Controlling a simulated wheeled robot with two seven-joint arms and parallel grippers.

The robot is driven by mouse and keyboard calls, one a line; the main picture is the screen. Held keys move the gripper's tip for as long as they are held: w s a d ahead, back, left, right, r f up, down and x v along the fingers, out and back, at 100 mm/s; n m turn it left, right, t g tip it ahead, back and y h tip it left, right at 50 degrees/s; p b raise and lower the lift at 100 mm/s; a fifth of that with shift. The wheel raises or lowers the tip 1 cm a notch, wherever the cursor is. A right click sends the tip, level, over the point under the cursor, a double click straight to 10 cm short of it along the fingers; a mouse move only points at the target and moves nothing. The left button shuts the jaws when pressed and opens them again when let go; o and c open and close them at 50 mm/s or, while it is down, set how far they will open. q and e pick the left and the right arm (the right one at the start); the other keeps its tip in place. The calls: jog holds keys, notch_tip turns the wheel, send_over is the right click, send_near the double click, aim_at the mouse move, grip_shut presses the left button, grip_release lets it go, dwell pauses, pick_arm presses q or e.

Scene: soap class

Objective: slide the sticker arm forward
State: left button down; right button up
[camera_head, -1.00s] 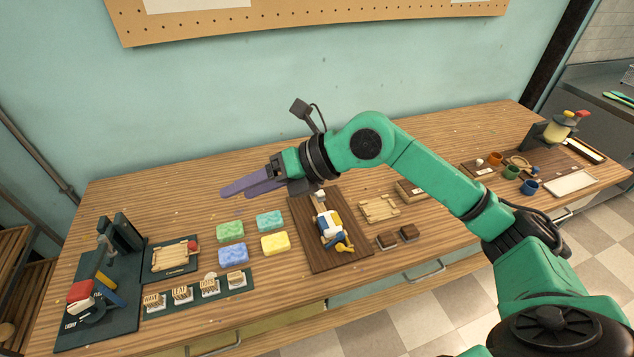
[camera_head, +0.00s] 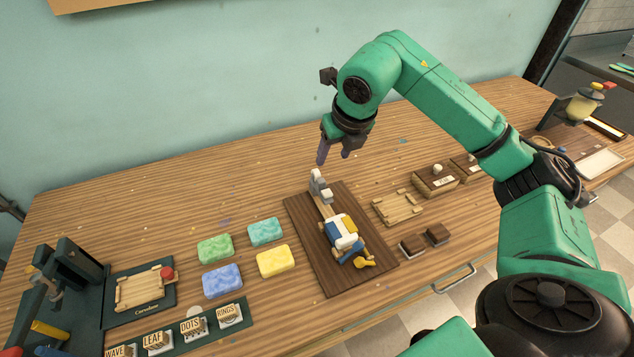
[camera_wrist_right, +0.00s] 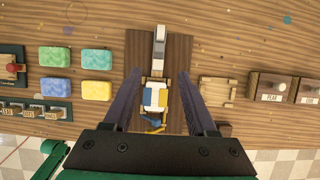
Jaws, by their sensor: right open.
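A small device (camera_head: 343,232) with white, blue and yellow parts sits on a dark wooden board (camera_head: 308,241). A narrow arm with a grey and white head (camera_head: 318,184) reaches from it toward the wall; I take this to be the sticker arm. In the right wrist view the arm (camera_wrist_right: 159,45) points up the picture, beyond the device body (camera_wrist_right: 155,97). My right gripper (camera_head: 334,156) points down above the far end of the board, apart from the head. In the wrist view its purple fingers (camera_wrist_right: 160,75) are open with nothing held. My left gripper is not in view.
Several coloured soap bars (camera_head: 222,280) lie left of the board. The table behind the board is clear up to the wall.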

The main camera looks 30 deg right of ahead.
aim_at(322, 181)
jog(key=p+x, duration=0.3)
jog(key=x, duration=1)
jog(key=shift+w+a+f, duration=0.1)
jog(key=shift+w+f, duration=0.05)
jog(key=shift+f, duration=0.2)
jog(key=shift+w+f, duration=0.1)
jog(key=shift+f, duration=0.25)
grip_shut()
jog(key=shift+r, duration=0.1)
